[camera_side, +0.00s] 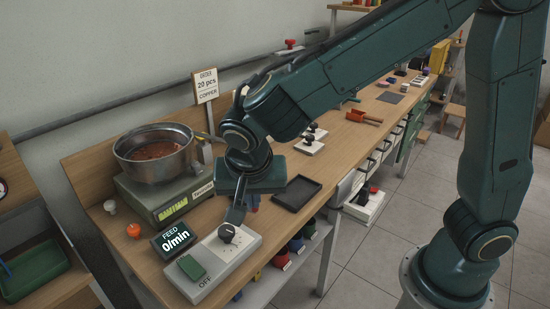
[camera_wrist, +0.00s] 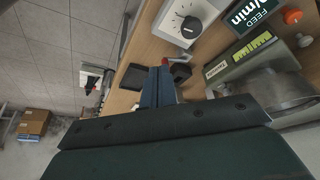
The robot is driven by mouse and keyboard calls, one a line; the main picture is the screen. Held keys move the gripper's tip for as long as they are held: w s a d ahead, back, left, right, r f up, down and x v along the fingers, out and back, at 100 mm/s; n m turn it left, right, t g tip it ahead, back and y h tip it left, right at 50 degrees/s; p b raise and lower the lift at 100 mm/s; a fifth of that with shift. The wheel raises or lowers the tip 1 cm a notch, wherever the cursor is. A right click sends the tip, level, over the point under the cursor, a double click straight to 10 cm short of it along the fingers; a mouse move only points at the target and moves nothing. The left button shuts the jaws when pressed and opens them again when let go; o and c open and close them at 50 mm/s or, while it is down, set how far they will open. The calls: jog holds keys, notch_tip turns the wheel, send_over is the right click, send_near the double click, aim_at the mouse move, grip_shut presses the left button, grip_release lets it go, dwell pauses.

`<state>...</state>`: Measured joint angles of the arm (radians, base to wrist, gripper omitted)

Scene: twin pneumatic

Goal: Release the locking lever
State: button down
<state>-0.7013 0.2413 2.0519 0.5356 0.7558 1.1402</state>
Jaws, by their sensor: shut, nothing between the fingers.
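No part is marked as the locking lever, and I cannot tell which one it is. A white block with a black and red handle (camera_side: 368,192) sits low beyond the bench's front edge; it appears to show in the wrist view too (camera_wrist: 91,78). White plates with black levers (camera_side: 311,139) stand farther along the bench. In the side view my wrist partly hides the fingers.
A grey dial box (camera_side: 213,264) with a black knob and green button stands at the near front. The dark tray (camera_side: 297,193) lies right of my gripper.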

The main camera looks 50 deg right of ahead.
jog(key=x, duration=0.9)
jog(key=shift+d+f, duration=0.1)
jog(key=shift+f, duration=0.25)
jog(key=shift+w+d+f, duration=0.15)
jog(key=shift+w+d, duration=1.3)
jog(key=shift+d, duration=0.05)
